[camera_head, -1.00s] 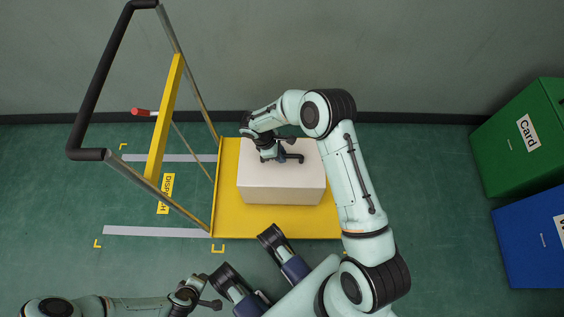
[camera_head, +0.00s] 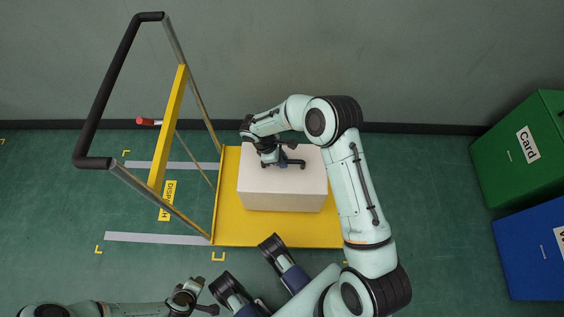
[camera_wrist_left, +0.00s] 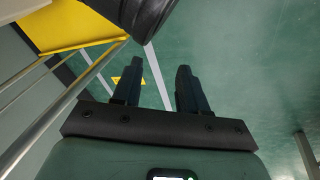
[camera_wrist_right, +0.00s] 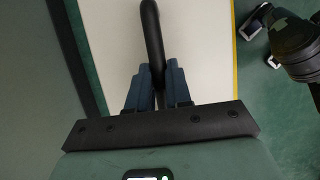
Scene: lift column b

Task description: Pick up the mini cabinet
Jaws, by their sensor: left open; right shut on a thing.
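The mini cabinet (camera_head: 300,186) is a white box on the yellow deck of a trolley, in the middle of the head view. My right gripper (camera_head: 284,162) is over its top. In the right wrist view the fingers (camera_wrist_right: 160,85) are shut on a black curved handle (camera_wrist_right: 152,35), with the cabinet's white top (camera_wrist_right: 200,40) below. I cannot tell whether the cabinet is clear of the deck. My left gripper (camera_head: 208,302) is at the lower edge of the head view. In the left wrist view its fingers (camera_wrist_left: 158,82) are apart, with nothing between them.
The trolley's yellow deck (camera_head: 285,234) has a tall frame with a black push bar (camera_head: 118,70) on its left. A green Card bin (camera_head: 520,150) and a blue bin (camera_head: 530,245) stand at the right. A grey wall is behind. Green floor is clear between deck and bins.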

